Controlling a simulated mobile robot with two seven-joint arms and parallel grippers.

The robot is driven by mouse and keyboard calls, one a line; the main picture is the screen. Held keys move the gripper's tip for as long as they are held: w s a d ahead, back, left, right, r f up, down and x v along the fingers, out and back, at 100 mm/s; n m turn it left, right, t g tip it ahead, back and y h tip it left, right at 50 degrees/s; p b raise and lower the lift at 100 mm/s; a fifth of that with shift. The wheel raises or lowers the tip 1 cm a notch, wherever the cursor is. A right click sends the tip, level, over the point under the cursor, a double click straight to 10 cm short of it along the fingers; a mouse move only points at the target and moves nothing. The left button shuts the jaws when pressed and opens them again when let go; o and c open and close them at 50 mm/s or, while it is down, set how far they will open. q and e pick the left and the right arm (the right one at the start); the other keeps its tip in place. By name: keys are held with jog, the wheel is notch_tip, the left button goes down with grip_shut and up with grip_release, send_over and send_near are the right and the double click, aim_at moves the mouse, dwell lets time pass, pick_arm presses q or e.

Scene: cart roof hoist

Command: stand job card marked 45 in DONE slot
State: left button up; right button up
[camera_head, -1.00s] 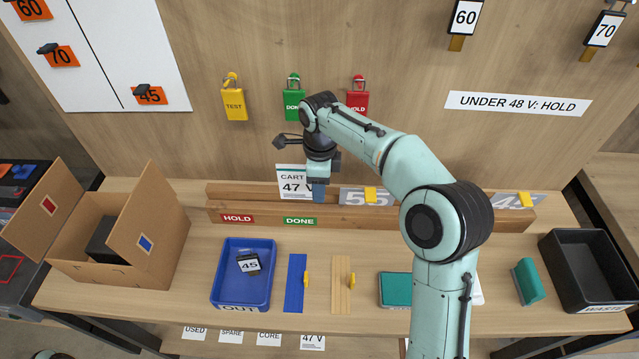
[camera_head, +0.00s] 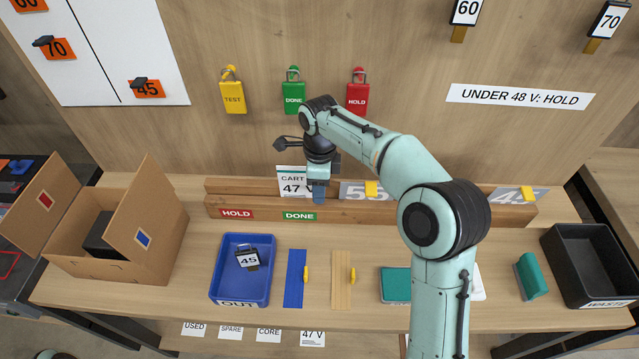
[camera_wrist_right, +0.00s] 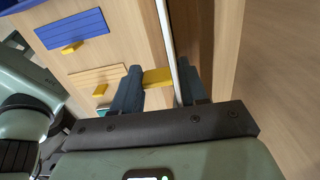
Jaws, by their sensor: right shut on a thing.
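My right gripper (camera_head: 319,196) is at the wooden rack (camera_head: 420,210), just above the green DONE label (camera_head: 299,216). It is shut on a yellow tab (camera_wrist_right: 157,77) of a thin white card, seen edge-on in the right wrist view (camera_wrist_right: 166,30). In the head view this card (camera_head: 291,182) reads CART 47, not 45. It is upright behind the front rail; its lower edge is hidden, so I cannot tell whether it rests on the bottom. A grey card marked 45 (camera_head: 508,196) with a yellow tab is at the rack's right. My left gripper is not in view.
A red HOLD label (camera_head: 237,214) is left of DONE. A grey card marked 55 (camera_head: 353,190) is right of my gripper. The blue OUT tray (camera_head: 227,291) holds a black piece marked 45 (camera_head: 247,259). Padlocks, including the green one (camera_head: 293,98), hang above.

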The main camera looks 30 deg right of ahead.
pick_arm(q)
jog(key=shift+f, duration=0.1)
pick_arm(e)
jog(key=shift+f, duration=0.25)
jog(key=o, duration=1.6)
jog(key=shift+r, duration=0.1)
jog(key=shift+w+r+p, duration=0.1)
jog(key=shift+r+p, duration=1.25)
jog(key=shift+r, duration=0.9)
jog(key=shift+r+p, duration=0.65)
jog(key=shift+r, duration=0.6)
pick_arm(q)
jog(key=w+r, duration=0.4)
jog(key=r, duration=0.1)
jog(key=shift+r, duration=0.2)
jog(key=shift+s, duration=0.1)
pick_arm(e)
jog(key=shift+f, duration=0.1)
